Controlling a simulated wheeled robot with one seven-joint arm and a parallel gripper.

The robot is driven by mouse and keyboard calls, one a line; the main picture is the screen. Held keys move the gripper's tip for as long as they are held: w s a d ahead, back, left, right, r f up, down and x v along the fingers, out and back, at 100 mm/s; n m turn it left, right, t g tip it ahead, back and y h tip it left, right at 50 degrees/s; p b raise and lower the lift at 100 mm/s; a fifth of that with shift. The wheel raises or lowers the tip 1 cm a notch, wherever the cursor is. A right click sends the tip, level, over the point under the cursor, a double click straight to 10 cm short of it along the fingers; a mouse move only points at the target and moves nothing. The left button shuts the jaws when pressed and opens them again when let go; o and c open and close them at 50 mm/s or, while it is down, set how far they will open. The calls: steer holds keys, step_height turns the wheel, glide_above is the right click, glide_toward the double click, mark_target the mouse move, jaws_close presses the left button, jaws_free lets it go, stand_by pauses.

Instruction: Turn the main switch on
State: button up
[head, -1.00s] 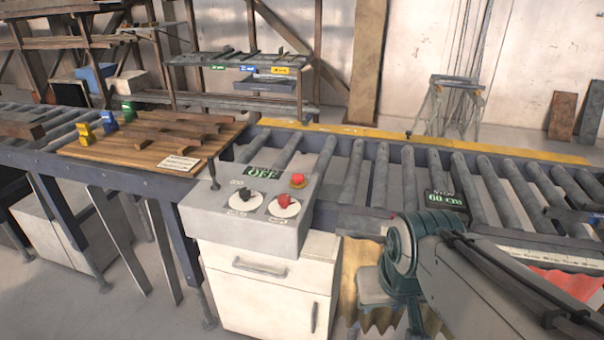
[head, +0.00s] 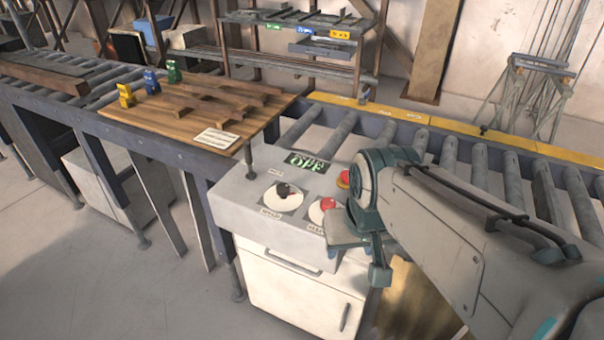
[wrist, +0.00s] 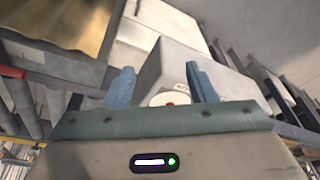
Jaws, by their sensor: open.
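The grey control box (head: 230,200) stands on a white cabinet (head: 285,292). Its green display (head: 307,162) reads OFF. A black knob (head: 288,190) sits on a white dial at left, and a red knob (head: 327,203) on another dial at right. A red button (head: 343,179) on a yellow base is behind, partly hidden by my arm. The labels are too small to read surely. My gripper (head: 358,245) is open and empty by the box's right front. In the wrist view, a white dial with a red spot (wrist: 170,103) shows between the fingers (wrist: 160,85), partly covered by the gripper body.
A roller conveyor (head: 470,165) with a yellow rail runs behind the box. A wooden board (head: 190,115) with sticks and small coloured blocks lies to the left. A thin dark post (head: 249,158) stands at the box's left back. The floor at front left is clear.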

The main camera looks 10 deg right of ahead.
steer(key=w+d+r+m+g+y, duration=0.2)
steer(key=w+r+m, duration=0.4)
steer(key=w+m, duration=0.3)
steer(key=m+g+y+b, duration=0.1)
steer(key=m+g+y, duration=0.1)
steer(key=m, duration=0.5)
glide_toward(329, 202)
steer(key=x, duration=0.8)
steer(key=shift+a+f, duration=0.1)
steer(key=shift+f, duration=0.25)
steer(key=c, duration=0.9)
